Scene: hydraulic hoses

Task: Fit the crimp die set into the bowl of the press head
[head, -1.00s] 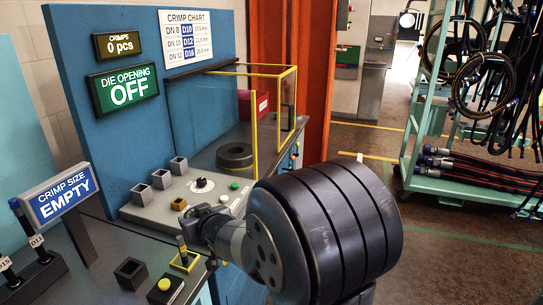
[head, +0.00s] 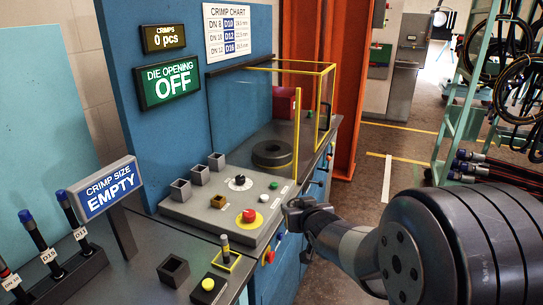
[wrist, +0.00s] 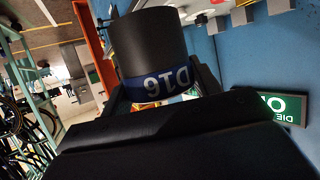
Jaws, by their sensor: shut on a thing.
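In the wrist view, the crimp die set (wrist: 148,42) is a black cylinder with a blue band marked D16. My gripper (wrist: 160,88) is shut on it, with a finger on each side of the band. In the head view, my arm reaches in from the right, and I cannot make out the die set there. A dark round ring with an open centre (head: 272,153), which looks like the bowl of the press head, sits on the bench by the blue panel. It is apart from my arm. The crimp size sign (head: 109,193) reads EMPTY; the die opening sign (head: 165,82) reads OFF.
A yellow guard frame (head: 334,95) stands beside the ring. A control box (head: 190,207) with a red button (head: 249,216) and open square holders lies in front. Blue-capped pieces (head: 35,232) stand in a rack at left. A hose rack (head: 452,125) stands at right.

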